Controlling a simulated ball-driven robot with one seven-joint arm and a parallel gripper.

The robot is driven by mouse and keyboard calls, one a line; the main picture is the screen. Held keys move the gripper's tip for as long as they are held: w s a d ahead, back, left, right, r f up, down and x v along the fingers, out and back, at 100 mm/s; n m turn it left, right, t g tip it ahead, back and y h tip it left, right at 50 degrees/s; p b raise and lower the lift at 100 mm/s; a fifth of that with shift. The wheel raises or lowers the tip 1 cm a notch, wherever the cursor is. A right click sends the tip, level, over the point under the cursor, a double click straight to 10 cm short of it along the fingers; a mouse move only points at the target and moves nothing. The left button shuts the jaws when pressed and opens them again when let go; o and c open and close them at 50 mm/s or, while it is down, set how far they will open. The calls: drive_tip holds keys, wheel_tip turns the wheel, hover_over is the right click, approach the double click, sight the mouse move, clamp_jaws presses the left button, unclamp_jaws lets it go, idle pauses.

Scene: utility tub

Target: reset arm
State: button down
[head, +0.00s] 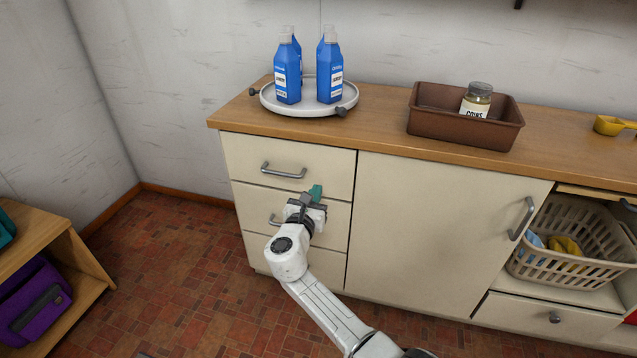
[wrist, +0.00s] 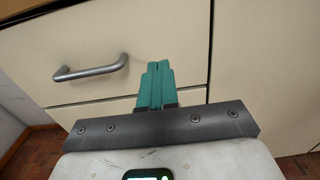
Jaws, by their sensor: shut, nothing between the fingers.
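My gripper (head: 315,193) is at the front of the drawer unit, in front of the upper drawers, with its teal fingers shut and nothing between them. In the wrist view the fingers (wrist: 157,86) point at the cream drawer fronts, to the right of a metal handle (wrist: 91,69). I cannot tell whether the fingertips touch the front. The top drawer (head: 325,165) looks closed, and its handle (head: 284,171) is left of and above my gripper. The middle drawer's handle (head: 277,220) is partly hidden by my arm.
On the wooden counter (head: 380,116) stand a round tray (head: 310,110) with several blue bottles (head: 288,82) and a brown bin (head: 462,130) with a jar (head: 476,98). A yellow scoop (head: 608,125) lies farther right. A laundry basket (head: 570,240) sits right of the cabinet door (head: 440,220). A wooden shelf (head: 40,250) stands left; floor between is clear.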

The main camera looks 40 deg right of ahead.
drive_tip(key=p+v, duration=0.1)
drive_tip(key=v, duration=0.5)
drive_tip(key=shift+a, duration=0.2)
